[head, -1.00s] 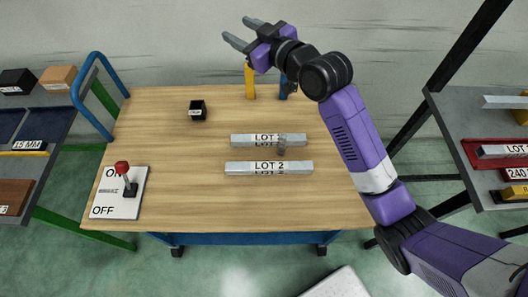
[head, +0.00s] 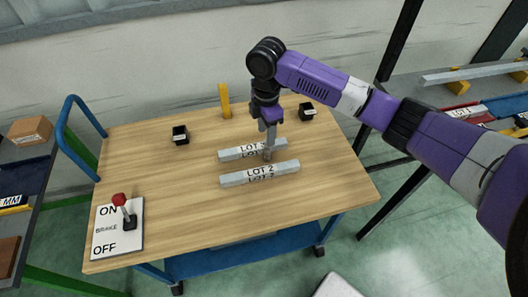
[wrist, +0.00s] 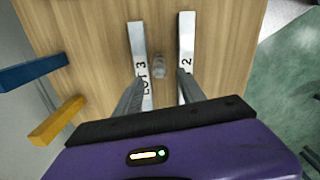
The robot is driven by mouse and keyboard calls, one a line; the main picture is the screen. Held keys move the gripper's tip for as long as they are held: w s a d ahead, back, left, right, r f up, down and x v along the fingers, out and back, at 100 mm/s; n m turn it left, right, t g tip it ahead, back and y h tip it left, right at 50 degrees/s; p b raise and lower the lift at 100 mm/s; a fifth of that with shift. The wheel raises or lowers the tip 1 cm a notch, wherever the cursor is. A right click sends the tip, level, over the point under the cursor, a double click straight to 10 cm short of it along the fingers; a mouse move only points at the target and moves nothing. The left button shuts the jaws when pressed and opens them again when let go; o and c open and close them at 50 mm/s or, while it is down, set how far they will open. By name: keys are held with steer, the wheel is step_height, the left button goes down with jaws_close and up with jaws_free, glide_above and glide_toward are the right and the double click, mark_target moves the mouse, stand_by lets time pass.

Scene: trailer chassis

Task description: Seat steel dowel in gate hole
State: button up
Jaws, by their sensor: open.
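The steel dowel (wrist: 159,63) is a short grey cylinder on the wooden cart top (head: 150,200), between the LOT 3 bar (head: 229,155) and the LOT 2 bar (head: 235,179). In the head view the dowel (head: 267,156) is partly hidden below the fingers. My gripper (head: 267,143) points down over the gap between the bars. In the wrist view my gripper (wrist: 160,77) is open and empty, its fingertips to either side of the dowel's line. I cannot tell the exact height of the tips. No gate hole can be made out.
Small black blocks stand on the cart, one at back left (head: 180,136) and one at back right (head: 307,112). A yellow post (head: 225,101) stands at the back edge. A brake board with a red-knobbed lever (head: 120,200) lies at front left. Racks flank the cart.

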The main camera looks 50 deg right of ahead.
mark_target(267, 150)
steer(key=shift+a+f, duration=0.1)
steer(key=shift+f, duration=0.75)
steer(key=shift+s+d+f+p, duration=0.15)
steer(key=shift+f+p, duration=0.3)
steer(key=shift+f, duration=1)
steer(key=shift+w+d+f+p, duration=0.1)
steer(key=shift+f+p, duration=0.3)
steer(key=shift+f, duration=1.05)
jaws_close()
